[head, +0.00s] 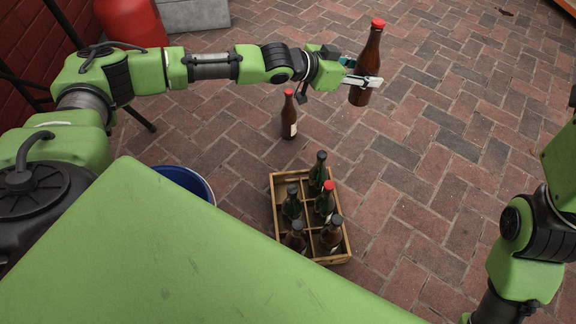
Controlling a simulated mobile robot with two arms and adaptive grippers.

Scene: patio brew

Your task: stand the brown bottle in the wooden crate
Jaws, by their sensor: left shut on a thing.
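My left gripper (362,80) is shut on a brown bottle (368,62) with a red cap. It holds the bottle nearly upright in the air, to the upper right of the crate in the picture and apart from it. The wooden crate (273,190) stands on the paving in the middle of the head view. It has compartments with several green and brown bottles standing in them. The back left compartment looks empty. My right arm shows at the right edge, but its gripper is not in view.
Another brown bottle (289,118) with a red cap stands on the paving behind the crate. A blue bucket (205,185) is left of the crate, partly hidden by my body. A red cylinder (132,20) and a grey block (193,14) stand at the back left. The brick paving right of the crate is clear.

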